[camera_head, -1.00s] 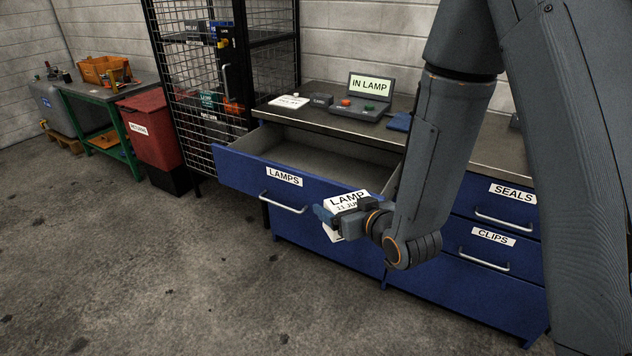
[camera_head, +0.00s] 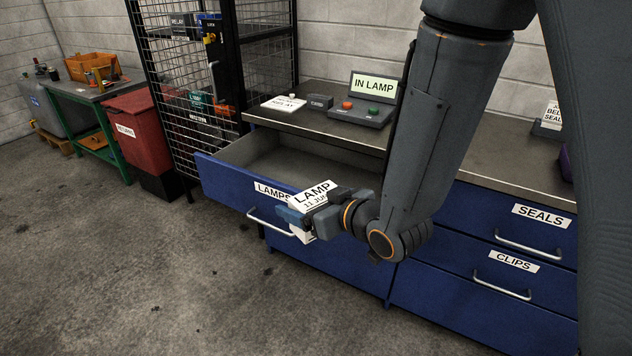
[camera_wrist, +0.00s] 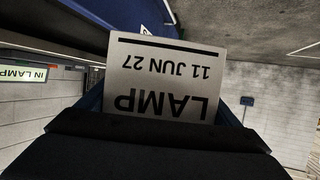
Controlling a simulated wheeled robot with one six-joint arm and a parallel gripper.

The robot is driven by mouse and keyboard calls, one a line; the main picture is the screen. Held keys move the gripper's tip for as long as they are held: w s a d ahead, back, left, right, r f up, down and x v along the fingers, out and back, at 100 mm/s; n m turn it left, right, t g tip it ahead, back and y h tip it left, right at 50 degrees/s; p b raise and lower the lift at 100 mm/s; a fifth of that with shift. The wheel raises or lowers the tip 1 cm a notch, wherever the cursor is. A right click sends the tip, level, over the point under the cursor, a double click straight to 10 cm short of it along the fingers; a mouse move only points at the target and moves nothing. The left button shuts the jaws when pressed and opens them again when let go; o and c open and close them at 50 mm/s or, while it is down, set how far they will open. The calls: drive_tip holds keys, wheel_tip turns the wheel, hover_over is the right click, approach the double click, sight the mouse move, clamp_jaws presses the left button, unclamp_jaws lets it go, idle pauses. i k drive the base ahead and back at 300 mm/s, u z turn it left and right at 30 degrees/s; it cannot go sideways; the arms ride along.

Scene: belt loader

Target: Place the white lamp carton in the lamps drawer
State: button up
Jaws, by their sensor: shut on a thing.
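My gripper (camera_head: 304,216) is shut on the white lamp carton (camera_head: 314,195), labelled LAMP, 11 JUN 27. In the wrist view the carton (camera_wrist: 165,80) sits between the fingers with its label upside down. The lamps drawer (camera_head: 228,185) is pulled open, its inside looking empty where I can see it. In the head view the carton is in front of the drawer's front panel, overlapping part of the LAMPS label, and outside the drawer. My arm hides the drawer's right end.
A console (camera_head: 362,112) reading IN LAMP and a white labelled packet (camera_head: 284,103) are on the worktop (camera_head: 330,125). The seals drawer (camera_head: 470,208) and clips drawer (camera_head: 470,262) are shut. A wire cage (camera_head: 175,90) and red bin (camera_head: 134,135) stand left. The floor in front is clear.

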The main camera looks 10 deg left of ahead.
sight(299, 184)
drive_tip(key=i, duration=1)
